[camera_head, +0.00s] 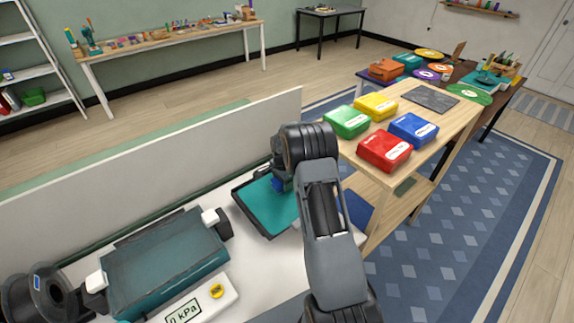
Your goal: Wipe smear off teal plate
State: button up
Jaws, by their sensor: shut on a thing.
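The teal plate (264,206) lies in a dark frame on the white bench, left of my arm. My gripper (279,177) is over the far right part of the plate, mostly hidden behind my arm. It is shut on a small blue thing (276,185), of which only a little shows. I cannot tell whether the blue thing touches the plate. No smear can be made out on the visible part of the plate; my arm hides its right side.
A teal machine (165,262) with a black spool (38,296) stands left on the bench, behind a kPa display (186,312). A low white panel (150,168) runs along the back. Right, a wooden table (455,118) holds green, yellow, blue and red boxes.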

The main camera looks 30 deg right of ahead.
jog(key=shift+w+d+f, duration=0.1)
jog(key=shift+d, duration=0.65)
jog(key=shift+r+p, duration=1.9)
jog(key=shift+r, duration=2.25)
